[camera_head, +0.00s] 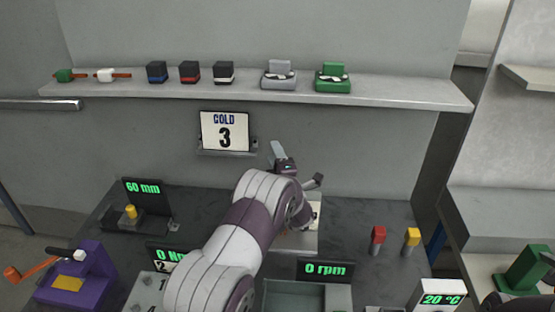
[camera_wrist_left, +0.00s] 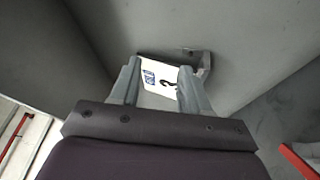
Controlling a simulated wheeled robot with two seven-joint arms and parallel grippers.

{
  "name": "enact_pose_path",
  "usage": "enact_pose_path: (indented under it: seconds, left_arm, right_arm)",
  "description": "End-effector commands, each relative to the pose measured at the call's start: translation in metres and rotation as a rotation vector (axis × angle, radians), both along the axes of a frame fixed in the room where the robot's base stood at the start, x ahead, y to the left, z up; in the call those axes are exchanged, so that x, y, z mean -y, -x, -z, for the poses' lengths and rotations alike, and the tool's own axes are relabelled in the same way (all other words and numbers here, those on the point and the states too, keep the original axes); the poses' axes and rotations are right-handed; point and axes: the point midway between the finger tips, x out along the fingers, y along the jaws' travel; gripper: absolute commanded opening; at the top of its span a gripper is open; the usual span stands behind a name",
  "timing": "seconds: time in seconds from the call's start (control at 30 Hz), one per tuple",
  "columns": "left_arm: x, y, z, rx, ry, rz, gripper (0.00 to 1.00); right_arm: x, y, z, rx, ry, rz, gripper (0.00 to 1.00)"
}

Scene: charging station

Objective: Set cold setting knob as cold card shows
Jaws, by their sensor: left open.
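The cold card (camera_head: 225,131) reads "COLD 3" and stands in a holder on the back wall, below the shelf. It also shows tilted between the fingers in the left wrist view (camera_wrist_left: 158,77). My left gripper (camera_head: 297,166) is open, to the right of the card and a little lower, with nothing seen between its fingers. In the left wrist view the two fingers (camera_wrist_left: 158,88) are spread apart. I cannot make out the cold setting knob; my left arm covers the middle of the bench. A pale panel (camera_head: 315,214) shows partly behind the arm.
A shelf (camera_head: 410,92) above holds several small blocks and devices. On the dark bench (camera_head: 345,215) are a "60 mm" display (camera_head: 143,188), a "0 rpm" display (camera_head: 325,269), red (camera_head: 378,235) and yellow (camera_head: 412,237) pegs, and a purple device (camera_head: 75,277) with a crank.

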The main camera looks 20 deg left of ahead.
Motion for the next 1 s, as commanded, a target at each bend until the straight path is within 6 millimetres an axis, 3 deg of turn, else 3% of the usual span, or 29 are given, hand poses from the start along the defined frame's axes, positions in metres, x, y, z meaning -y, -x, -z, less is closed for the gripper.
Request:
enact_pose_path:
  seconds: [0.6,0.67,0.77,0.83,0.87,0.9,0.97,1.0]
  left_arm:
    - [0.003,0.001,-0.002,0.022,0.048,-0.058,0.46]
    - [0.007,-0.001,-0.003,-0.029,0.038,-0.028,0.46]
    - [0.033,-0.001,-0.005,-0.296,-0.028,0.138,0.46]
    - [0.067,0.026,0.002,-0.612,-0.151,0.357,0.46]
    - [0.083,0.050,0.008,-0.765,-0.225,0.470,0.46]
    - [0.101,0.088,0.020,-0.952,-0.323,0.615,0.46]
    - [0.117,0.147,0.034,-1.172,-0.454,0.801,0.46]
    - [0.122,0.185,0.041,-1.292,-0.531,0.909,0.46]
  right_arm:
    - [0.000,0.000,0.001,0.000,0.000,0.000,0.57]
    - [0.000,0.000,0.001,0.000,0.000,0.000,0.57]
    - [0.000,0.000,0.001,0.000,0.000,0.000,0.57]
    - [0.000,0.000,0.001,0.000,0.000,0.000,0.57]
    - [0.000,0.000,0.001,0.000,0.000,0.000,0.57]
    - [0.000,0.000,0.001,0.000,0.000,0.000,0.57]
    - [0.000,0.000,0.001,0.000,0.000,0.000,0.57]
    - [0.000,0.000,0.001,0.000,0.000,0.000,0.57]
